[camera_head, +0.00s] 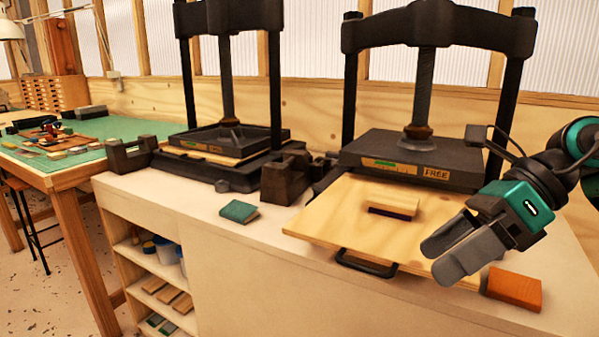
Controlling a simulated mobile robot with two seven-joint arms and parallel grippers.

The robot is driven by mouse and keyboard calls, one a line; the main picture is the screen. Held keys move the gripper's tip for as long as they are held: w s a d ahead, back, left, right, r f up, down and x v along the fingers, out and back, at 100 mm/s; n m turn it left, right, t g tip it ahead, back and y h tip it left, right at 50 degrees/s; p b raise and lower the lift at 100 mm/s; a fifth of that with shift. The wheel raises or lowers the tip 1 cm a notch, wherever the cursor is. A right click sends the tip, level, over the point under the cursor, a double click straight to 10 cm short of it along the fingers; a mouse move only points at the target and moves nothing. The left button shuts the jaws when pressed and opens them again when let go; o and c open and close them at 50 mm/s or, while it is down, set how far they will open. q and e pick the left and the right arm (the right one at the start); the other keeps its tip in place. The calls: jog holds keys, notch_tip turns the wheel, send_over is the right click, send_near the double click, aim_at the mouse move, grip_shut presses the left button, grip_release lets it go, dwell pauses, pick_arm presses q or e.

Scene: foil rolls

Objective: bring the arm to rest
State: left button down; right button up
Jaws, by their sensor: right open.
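My right gripper (439,260) comes in from the right side of the head view. Its two grey fingers are apart with nothing between them. It appears above the front right part of a pale wooden board (340,205) with a black handle; whether it touches the board I cannot tell. A small block with a tan top and dark side (394,207) lies on the board, left of and behind the fingers. My left gripper is not in view.
An orange block (514,289) lies right of the fingers on the bench (260,262). A black press (420,160) stands behind the board, a second press (225,140) to its left. A green block (239,211) lies left. The bench's front left is clear.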

jog(key=a+m+t+y+p, duration=0.1)
jog(key=a+m+y, duration=0.6)
jog(key=a+y, duration=0.25)
jog(key=w+d+f+m+t+h+p, duration=0.1)
jog(key=w+d+f+m+t+h, duration=0.3)
jog(key=f+m+t, duration=0.75)
jog(key=d+f+m+t+h, duration=0.2)
jog(key=f+m+t+h, duration=0.4)
jog(key=m, duration=1.1)
jog(key=s+d+f+m+g+h, duration=0.1)
jog(key=s+f+m+g+h, duration=0.2)
jog(key=f, duration=0.7)
jog(key=s+d+f+m+g+h, duration=0.1)
jog(key=s+f+m+g+h, duration=0.3)
jog(key=s+f+m, duration=0.3)
jog(key=s+f, duration=0.2)
jog(key=s, duration=0.1)
jog(key=shift+s+f+g+p, duration=0.3)
jog(key=shift+f+g+p, duration=0.05)
